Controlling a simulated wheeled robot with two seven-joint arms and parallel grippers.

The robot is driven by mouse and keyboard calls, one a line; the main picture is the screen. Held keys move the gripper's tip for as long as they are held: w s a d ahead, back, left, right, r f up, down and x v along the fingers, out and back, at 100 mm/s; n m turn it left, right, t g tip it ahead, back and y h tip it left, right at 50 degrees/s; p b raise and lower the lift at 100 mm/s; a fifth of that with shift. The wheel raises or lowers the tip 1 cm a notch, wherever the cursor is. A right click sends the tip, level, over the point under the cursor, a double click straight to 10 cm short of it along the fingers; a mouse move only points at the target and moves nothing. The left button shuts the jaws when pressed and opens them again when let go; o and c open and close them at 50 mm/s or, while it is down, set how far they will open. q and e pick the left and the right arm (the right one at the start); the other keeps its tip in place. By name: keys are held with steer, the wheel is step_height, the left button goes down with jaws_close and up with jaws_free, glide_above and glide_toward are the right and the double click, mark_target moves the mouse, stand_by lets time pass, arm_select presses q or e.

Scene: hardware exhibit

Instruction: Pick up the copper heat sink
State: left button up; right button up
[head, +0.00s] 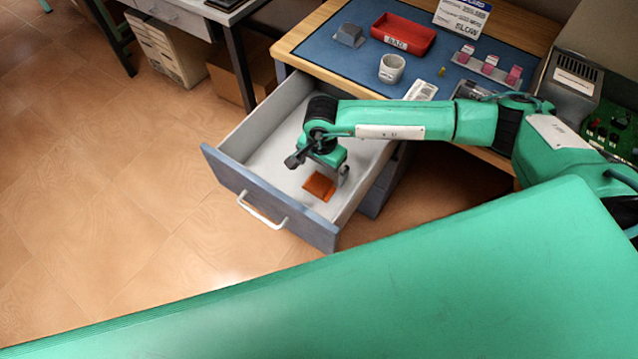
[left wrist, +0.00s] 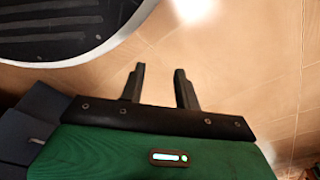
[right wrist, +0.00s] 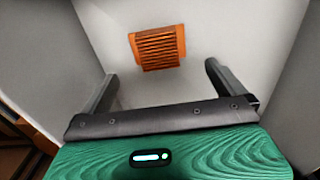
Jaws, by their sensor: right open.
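The copper heat sink (head: 319,187) is a small finned orange-brown block lying on the floor of the open drawer (head: 263,137). In the right wrist view the heat sink (right wrist: 157,47) lies beyond and between the fingertips, apart from them. My right gripper (head: 326,181) is inside the drawer area, pointing down above the heat sink. It also shows in the right wrist view (right wrist: 160,78), with its fingers wide apart and nothing between them. My left gripper (left wrist: 160,78) is open and empty over the floor; it is not seen in the head view.
The drawer's walls surround my right gripper. On the workbench's blue mat (head: 340,46) are a red tray (head: 403,34), a white cup (head: 391,68), a grey block (head: 349,35) and small pink-topped items (head: 490,64). A cardboard box (head: 240,78) stands on the floor at the back.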

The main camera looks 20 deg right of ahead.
mark_target(319, 182)
steer(key=shift+s+a+f, duration=0.1)
steer(key=shift+f, duration=0.45)
steer(key=f, duration=0.3)
steer(key=f+p, duration=0.1)
steer(key=shift+s+a+f, duration=0.3)
steer(key=shift+a+f, duration=0.05)
steer(key=shift+f, duration=0.05)
arm_select(q)
steer(key=shift+s+a+f, duration=0.2)
steer(key=shift+s+f, duration=0.25)
steer(key=shift+f, duration=0.1)
steer(key=shift+s+a+f, duration=0.15)
steer(key=shift+s+f, duration=0.3)
steer(key=shift+f, duration=0.05)
arm_select(e)
steer(key=c, duration=0.8)
